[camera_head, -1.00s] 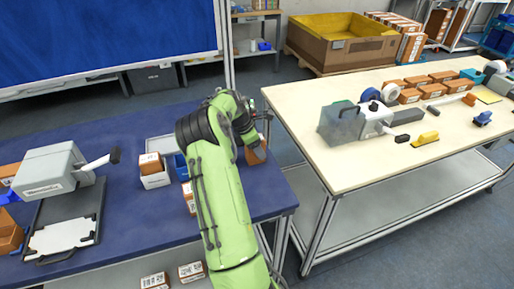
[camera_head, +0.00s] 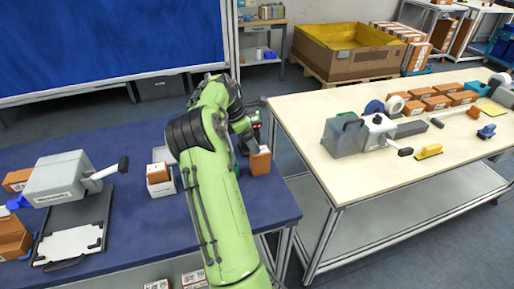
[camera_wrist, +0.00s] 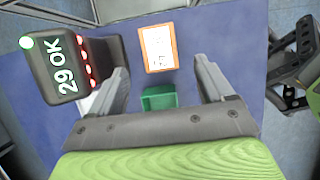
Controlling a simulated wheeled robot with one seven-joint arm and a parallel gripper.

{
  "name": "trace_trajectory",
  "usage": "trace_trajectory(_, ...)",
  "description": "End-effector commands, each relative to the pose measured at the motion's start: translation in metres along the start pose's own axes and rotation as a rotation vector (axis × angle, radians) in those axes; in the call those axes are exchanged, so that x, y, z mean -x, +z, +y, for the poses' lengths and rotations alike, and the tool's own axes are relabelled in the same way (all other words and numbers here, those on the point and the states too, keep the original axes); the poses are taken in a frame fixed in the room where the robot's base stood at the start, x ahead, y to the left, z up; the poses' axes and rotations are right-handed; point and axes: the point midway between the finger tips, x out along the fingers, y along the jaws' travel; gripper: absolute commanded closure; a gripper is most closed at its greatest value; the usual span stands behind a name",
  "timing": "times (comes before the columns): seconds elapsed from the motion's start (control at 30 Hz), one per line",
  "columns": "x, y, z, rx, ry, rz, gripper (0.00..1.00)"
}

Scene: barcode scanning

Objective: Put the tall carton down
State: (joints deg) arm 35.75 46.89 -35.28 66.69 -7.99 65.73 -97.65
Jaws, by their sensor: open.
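The tall carton (camera_head: 260,163), brown with a pale label, stands on the blue table near its right edge. In the wrist view the carton (camera_wrist: 158,48) shows as an orange-edged box with a white label, ahead of the fingers. My gripper (camera_wrist: 161,68) is open, one finger to each side, with a gap between the fingers and the carton. In the head view my arm mostly hides the gripper. A dark scanner (camera_wrist: 75,68) with a lit "29 OK" display and red lights is left of the carton in the wrist view.
A green block or bin (camera_wrist: 158,97) lies between the finger bases in the wrist view. A white bin (camera_head: 161,187) with a small carton (camera_head: 157,171) is left of my arm. A grey machine (camera_head: 70,178) stands further left. A cream table (camera_head: 355,170) is across a gap to the right.

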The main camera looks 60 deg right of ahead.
Motion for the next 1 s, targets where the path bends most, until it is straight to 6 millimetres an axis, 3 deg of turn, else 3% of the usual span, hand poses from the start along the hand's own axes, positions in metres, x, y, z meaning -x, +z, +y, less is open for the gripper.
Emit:
trace_trajectory(0.1,0.012,0.0,0.0,0.0,0.0,0.0,0.19)
trace_trajectory(0.33,0.018,-0.003,-0.001,-0.011,0.006,0.009,0.19)
trace_trajectory(0.47,0.063,-0.033,-0.017,-0.132,0.07,0.109,0.19)
trace_trajectory(0.57,0.116,-0.076,-0.052,-0.281,0.12,0.253,0.19)
trace_trajectory(0.67,0.163,-0.117,-0.1,-0.404,0.137,0.395,0.19)
trace_trajectory(0.8,0.209,-0.162,-0.184,-0.537,0.124,0.569,0.19)
trace_trajectory(0.9,0.224,-0.182,-0.251,-0.615,0.1,0.669,0.19)
trace_trajectory(1.0,0.221,-0.192,-0.313,-0.686,0.074,0.748,0.19)
